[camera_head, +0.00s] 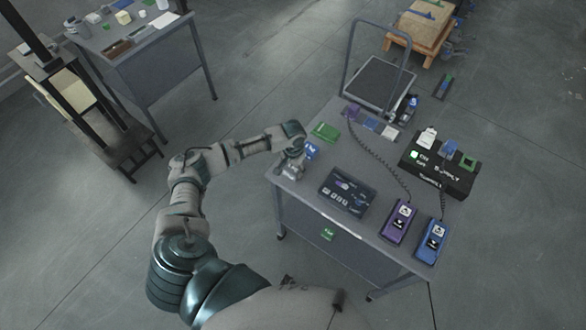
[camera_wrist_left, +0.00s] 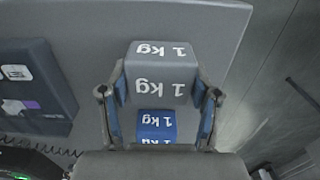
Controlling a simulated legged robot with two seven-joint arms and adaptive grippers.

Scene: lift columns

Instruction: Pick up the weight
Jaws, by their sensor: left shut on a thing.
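A grey block-shaped weight marked "1 kg" (camera_wrist_left: 161,75) sits between the fingers of my left gripper (camera_wrist_left: 160,92) in the left wrist view. The two fingers press on its opposite sides. A smaller blue block marked "1 kg" (camera_wrist_left: 156,125) shows just below it in that view, between the fingers. In the head view my left gripper (camera_head: 293,164) is at the left corner of the grey table (camera_head: 340,158), with the blue block (camera_head: 310,150) beside it. I cannot tell whether the grey weight touches the table. My right gripper is out of view.
A dark display panel (camera_head: 347,191), a green item (camera_head: 325,131), a purple device (camera_head: 398,221) and a blue device (camera_head: 431,240) lie on the table. A black case (camera_head: 440,167) is at the right. A cart (camera_head: 378,82) stands behind. Another table (camera_head: 150,60) is at upper left.

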